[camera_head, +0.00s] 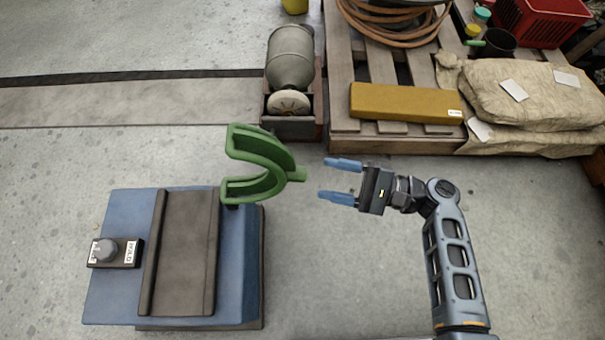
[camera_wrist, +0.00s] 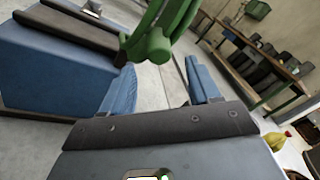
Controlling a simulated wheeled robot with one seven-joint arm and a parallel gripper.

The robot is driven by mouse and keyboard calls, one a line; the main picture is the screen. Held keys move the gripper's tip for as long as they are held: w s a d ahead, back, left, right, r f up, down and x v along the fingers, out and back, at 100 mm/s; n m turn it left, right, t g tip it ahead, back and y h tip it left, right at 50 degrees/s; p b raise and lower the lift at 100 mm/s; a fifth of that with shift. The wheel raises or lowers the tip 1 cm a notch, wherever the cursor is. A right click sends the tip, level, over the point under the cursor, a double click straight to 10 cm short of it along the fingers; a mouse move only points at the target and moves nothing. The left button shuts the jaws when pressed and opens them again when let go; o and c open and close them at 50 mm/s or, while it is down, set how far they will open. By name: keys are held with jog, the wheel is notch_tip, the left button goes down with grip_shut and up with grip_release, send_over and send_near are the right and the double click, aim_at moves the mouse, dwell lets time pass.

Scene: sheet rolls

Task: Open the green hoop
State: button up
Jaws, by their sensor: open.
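The green hoop (camera_head: 270,168) is a curved, forked piece at the back right corner of a blue block (camera_head: 242,275). Its arms point left and a short stub sticks out to the right. My gripper (camera_head: 341,180) is open and empty to the right of the hoop, its blue fingertips pointing left at the stub. In the head view a gap separates the fingertips from the stub. In the wrist view the hoop (camera_wrist: 160,38) shows above and between the two blue fingers, with its rounded stub end nearest. Its upper part is cut off there.
A dark channel (camera_head: 181,255) runs along the block's top, with a knob on a small labelled box (camera_head: 106,251) to its left. A pallet (camera_head: 346,110) holding a yellow bar (camera_head: 405,102) and sacks stands behind. A grey cylinder (camera_head: 291,57) stands beside it. Floor around my gripper is clear.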

aim_at(306, 175)
jog(key=b+x, duration=0.1)
jog(key=x, duration=0.5)
jog(key=shift+a, duration=0.4)
jog(key=shift+c, duration=0.2)
grip_shut()
